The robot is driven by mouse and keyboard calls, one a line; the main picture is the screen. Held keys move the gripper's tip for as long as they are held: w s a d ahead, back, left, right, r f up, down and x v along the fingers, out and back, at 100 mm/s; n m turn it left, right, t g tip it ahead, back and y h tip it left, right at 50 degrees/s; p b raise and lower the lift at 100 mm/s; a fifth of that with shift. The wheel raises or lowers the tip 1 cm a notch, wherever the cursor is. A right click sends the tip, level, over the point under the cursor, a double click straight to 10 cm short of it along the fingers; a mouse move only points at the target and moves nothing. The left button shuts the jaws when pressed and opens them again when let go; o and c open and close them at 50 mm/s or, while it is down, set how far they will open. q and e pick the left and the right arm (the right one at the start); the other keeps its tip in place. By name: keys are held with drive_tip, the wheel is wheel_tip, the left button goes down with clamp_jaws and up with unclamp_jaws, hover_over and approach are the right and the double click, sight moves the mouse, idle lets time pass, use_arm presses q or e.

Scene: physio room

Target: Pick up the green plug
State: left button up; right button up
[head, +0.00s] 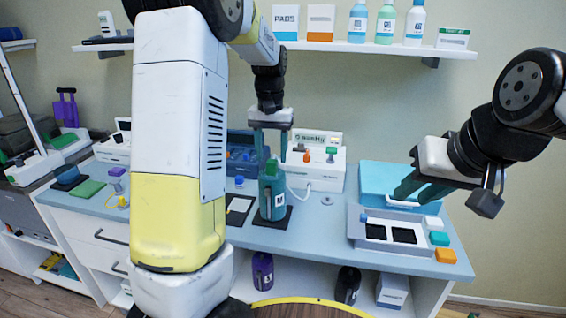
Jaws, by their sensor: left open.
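A small green piece (331,151), which looks like the green plug, shows at the front of the white device on the counter. It is too small to make out in detail. My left gripper (271,148) points down with its fingers apart, to the left of that piece and above a dark teal bottle (272,196). I see nothing held between its fingers. My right gripper (416,194) is at the right, in front of the blue lid of a case; its dark fingers are seen at an angle, and whether they are open is unclear.
The white device (322,174) stands against the wall, with an orange piece (307,157) beside the green one. A grey tray (392,250) with dark pads lies at the right. Blue counter (318,228) shows between bottle and tray. A wall shelf (380,48) hangs above.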

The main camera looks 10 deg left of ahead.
sight(272, 161)
use_arm(q)
wheel_tip(272, 161, down, 3)
drive_tip(key=shift+f, duration=0.2)
drive_tip(key=shift+c, duration=0.4)
drive_tip(key=c, duration=1)
drive_tip(key=shift+r, duration=0.15)
